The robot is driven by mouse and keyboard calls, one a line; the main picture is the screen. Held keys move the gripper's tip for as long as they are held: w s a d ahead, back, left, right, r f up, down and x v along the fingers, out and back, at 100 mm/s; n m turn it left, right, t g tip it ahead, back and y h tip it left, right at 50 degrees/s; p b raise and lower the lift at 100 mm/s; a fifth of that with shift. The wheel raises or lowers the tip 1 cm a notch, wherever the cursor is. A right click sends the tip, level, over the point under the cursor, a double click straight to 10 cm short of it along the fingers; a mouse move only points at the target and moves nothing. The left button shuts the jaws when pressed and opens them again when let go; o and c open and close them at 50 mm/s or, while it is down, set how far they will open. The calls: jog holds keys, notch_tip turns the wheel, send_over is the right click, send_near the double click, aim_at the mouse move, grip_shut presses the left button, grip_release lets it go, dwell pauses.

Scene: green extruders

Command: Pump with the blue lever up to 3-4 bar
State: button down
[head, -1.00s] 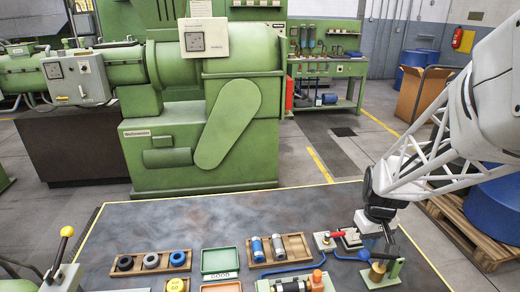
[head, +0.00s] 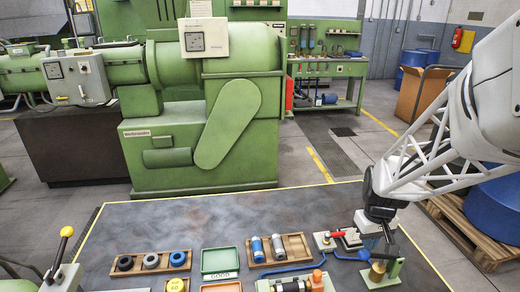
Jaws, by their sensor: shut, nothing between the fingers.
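The blue lever (head: 350,257) lies near the right front of the dark table, with a rounded blue end by a green stand. My gripper (head: 384,240) points down just above and beside that end. Its fingers are shut with nothing between them. They are small here and partly mixed with the stand behind, so I cannot tell whether they touch the lever. A brass-coloured cylinder (head: 377,271) sits on the green stand (head: 393,272) below my gripper. No gauge reading can be made out.
A red-handled part (head: 335,235) is left of my gripper. A wooden tray (head: 297,245) with blue and grey cylinders, a green tray (head: 220,261) and a tray of rings (head: 135,266) stand further left. A green extruder (head: 215,120) stands behind the table. The table's back middle is clear.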

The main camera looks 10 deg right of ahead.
aim_at(365, 253)
jog(key=shift+f, duration=0.15)
jog(key=shift+f, duration=3.7)
jog(key=shift+r, duration=2.95)
jog(key=shift+f, duration=0.1)
